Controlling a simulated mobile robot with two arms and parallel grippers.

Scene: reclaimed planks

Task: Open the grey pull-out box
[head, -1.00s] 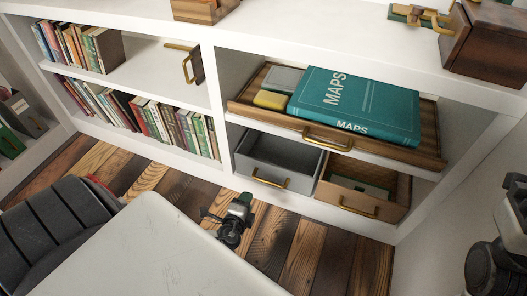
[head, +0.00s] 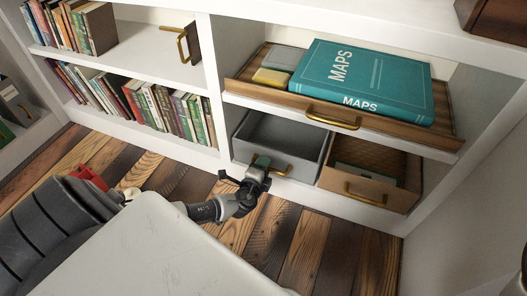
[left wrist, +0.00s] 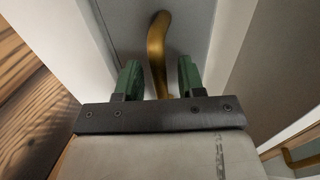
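The grey pull-out box (head: 278,137) sits in the lower right compartment of the white shelf unit. Its open top shows an empty-looking inside. Its brass handle (head: 281,170) is on the front, partly hidden by my left gripper (head: 262,165). In the left wrist view, my left gripper (left wrist: 158,80) has its two green fingers apart, one on each side of the brass handle (left wrist: 157,42). Gaps show between the handle and both fingers. The grey front (left wrist: 190,25) of the box lies just beyond. My right gripper is not in view.
A brown box (head: 372,174) with its own brass handle stands right beside the grey one. Above is a wooden tray (head: 240,92) with a teal MAPS book (head: 365,85).

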